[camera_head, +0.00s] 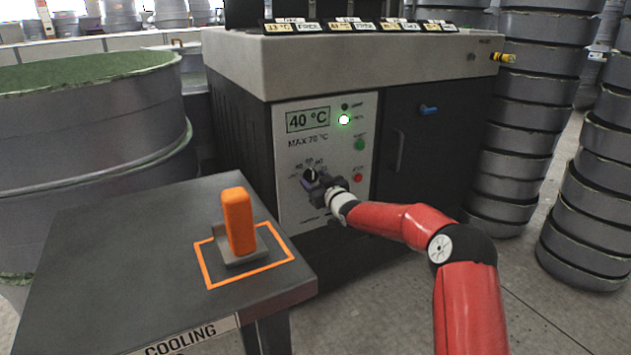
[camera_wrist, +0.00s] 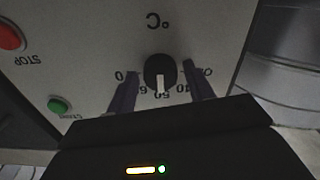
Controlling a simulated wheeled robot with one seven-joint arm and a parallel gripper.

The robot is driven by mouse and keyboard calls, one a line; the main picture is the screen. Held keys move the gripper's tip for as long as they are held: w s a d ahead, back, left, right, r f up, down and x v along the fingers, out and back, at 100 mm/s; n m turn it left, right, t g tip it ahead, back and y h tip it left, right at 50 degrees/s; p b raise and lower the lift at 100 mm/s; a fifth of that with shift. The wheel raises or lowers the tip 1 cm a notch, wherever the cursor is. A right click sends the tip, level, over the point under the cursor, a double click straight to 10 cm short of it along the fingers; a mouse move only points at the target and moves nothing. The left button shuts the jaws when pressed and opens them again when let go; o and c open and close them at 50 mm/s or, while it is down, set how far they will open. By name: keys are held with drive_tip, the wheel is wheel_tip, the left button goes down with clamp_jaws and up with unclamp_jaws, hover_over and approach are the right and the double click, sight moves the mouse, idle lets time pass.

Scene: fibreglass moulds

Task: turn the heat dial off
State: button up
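The heat dial (camera_head: 310,174) is a round black knob with a white pointer, on the white control panel (camera_head: 297,218) of the dark heater cabinet. The wrist view shows the dial (camera_wrist: 160,73) upside down. Its pointer is at the middle mark of the scale, which looks like 50, with OFF at the scale's end. My gripper (camera_head: 320,183) is at the panel in front of the dial. In the wrist view its two fingers (camera_wrist: 160,88) stand open on either side of the knob, with a small gap on each side. The display (camera_head: 308,119) reads 40 °C.
A green button (camera_wrist: 58,104) and a red stop button (camera_wrist: 10,38) sit beside the dial. A cooling table (camera_head: 110,250) with an orange block (camera_head: 238,220) stands at left front. Stacked moulds (camera_head: 520,140) stand at right.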

drive_tip(key=c, duration=0.8)
drive_tip(key=shift+o, duration=0.2)
drive_tip(key=shift+f+n+b, duration=0.1)
drive_tip(key=shift+n+b, duration=0.2)
drive_tip(key=shift+b, duration=0.15)
drive_tip(key=n+b, duration=0.2)
drive_tip(key=b, duration=0.1)
drive_tip(key=shift+f+b, duration=0.1)
drive_tip(key=shift+b, duration=0.2)
drive_tip(key=n+b, duration=0.4)
drive_tip(key=n, duration=0.1)
drive_tip(key=n+b, duration=0.3)
drive_tip(key=n, duration=0.1)
drive_tip(key=shift+r+n+b, duration=0.15)
drive_tip(key=shift+n+b, duration=0.4)
drive_tip(key=shift+n, duration=0.5)
drive_tip(key=shift+r+n+b, duration=0.1)
drive_tip(key=shift+n+b, duration=0.4)
drive_tip(key=shift+n, duration=0.55)
